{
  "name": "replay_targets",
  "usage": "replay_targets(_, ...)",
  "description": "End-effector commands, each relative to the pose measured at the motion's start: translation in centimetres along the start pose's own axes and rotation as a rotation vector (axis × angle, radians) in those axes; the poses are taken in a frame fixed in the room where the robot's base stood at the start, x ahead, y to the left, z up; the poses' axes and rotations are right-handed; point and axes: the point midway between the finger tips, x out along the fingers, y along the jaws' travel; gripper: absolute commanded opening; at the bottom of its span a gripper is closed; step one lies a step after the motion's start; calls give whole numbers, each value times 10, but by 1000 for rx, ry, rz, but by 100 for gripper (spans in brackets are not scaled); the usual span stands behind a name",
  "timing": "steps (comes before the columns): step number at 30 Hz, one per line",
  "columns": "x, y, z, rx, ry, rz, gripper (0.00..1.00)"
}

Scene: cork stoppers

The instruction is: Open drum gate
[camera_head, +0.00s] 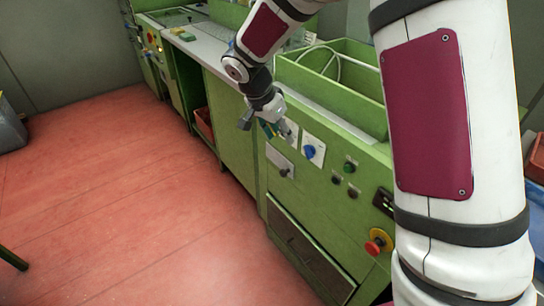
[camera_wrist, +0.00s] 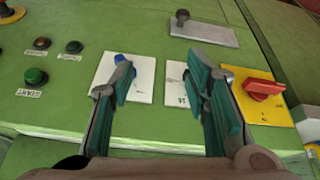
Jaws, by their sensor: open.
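My gripper (camera_head: 270,125) is open and empty in front of the green machine's control panel. In the wrist view its teal-padded fingers (camera_wrist: 160,76) stand apart. A white plate with a blue knob (camera_wrist: 122,60) lies behind the left fingertip. A second white plate (camera_wrist: 176,84) is partly hidden by the right finger. A yellow plate with a red rotary switch (camera_wrist: 263,87) is just right of that finger. A grey plate with a dark knob (camera_wrist: 203,32) sits farther up. No part is clearly identifiable as the drum gate.
A green START button (camera_wrist: 36,77) and two small dark-ringed buttons (camera_wrist: 73,47) are at the left in the wrist view. A red emergency button (camera_head: 378,242) is lower on the panel. A green open trough (camera_head: 335,80) is above.

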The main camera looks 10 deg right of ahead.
Motion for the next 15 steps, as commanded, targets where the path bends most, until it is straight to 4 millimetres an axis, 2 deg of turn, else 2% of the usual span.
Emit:
replay_targets(1, 24, -15, 8, 32, -5, 6, 43)
replay_targets(3, 44, -29, 16, 77, -5, 8, 43)
replay_targets(6, 64, -42, 23, 124, -7, 8, 43)
replay_targets(15, 92, -49, 28, 162, -7, 9, 43)
